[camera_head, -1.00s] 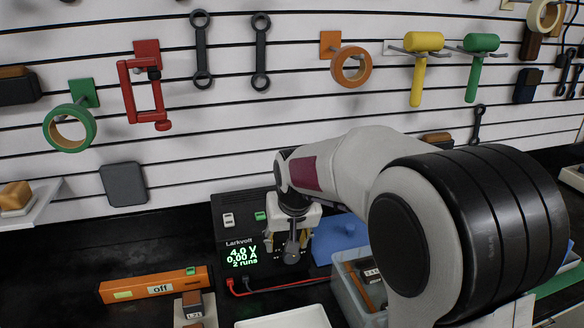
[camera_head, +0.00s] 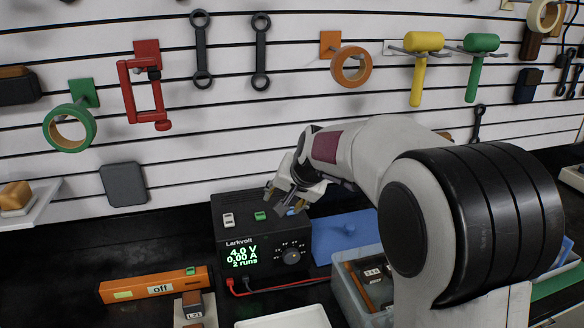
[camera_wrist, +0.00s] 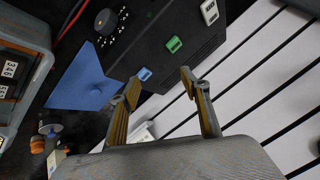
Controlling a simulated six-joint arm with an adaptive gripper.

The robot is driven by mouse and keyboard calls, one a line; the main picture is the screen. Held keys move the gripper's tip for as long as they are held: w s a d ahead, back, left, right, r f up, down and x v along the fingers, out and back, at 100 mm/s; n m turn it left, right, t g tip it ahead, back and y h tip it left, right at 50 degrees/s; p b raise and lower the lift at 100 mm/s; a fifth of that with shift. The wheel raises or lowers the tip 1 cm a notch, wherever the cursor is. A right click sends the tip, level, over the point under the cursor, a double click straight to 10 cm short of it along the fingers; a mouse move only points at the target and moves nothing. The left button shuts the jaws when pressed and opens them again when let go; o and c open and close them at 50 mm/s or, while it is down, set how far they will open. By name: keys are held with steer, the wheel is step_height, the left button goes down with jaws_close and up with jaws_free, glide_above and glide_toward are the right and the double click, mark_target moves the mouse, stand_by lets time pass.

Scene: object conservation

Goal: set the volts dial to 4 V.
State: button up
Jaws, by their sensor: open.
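The black Larkvolt power supply (camera_head: 225,222) stands on the dark bench against the slatted wall. Its lit green display (camera_head: 243,256) reads 4.0 V, 0.00 A and 2 runs. The volts dial (camera_head: 291,257) is a round dark knob on the right of the front face, with marks around it. The dial also shows at the upper left of the wrist view (camera_wrist: 105,21). My gripper (camera_head: 283,203) is open and empty, above the supply's top right, apart from the dial. In the wrist view its fingers (camera_wrist: 160,88) are spread, with a blue switch between them in the picture.
On the supply's top are a white switch (camera_head: 229,219) and a green switch (camera_head: 260,216). A blue object (camera_head: 340,236) and a grey bin (camera_head: 347,282) stand to the right. An orange power strip marked off (camera_head: 150,286) lies at left. Red and black leads run from the supply's front.

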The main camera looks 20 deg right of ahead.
steer(key=shift+m+t, duration=0.7)
steer(key=shift+m, duration=0.2)
steer(key=shift+w+d+r, duration=0.5)
steer(key=shift+w+d, duration=0.15)
steer(key=shift+w, duration=0.1)
steer(key=shift+w+d+r, duration=0.5)
steer(key=shift+w+d, duration=0.15)
steer(key=shift+w, duration=0.1)
steer(key=shift+f, duration=0.4)
steer(key=shift+r, duration=2.75)
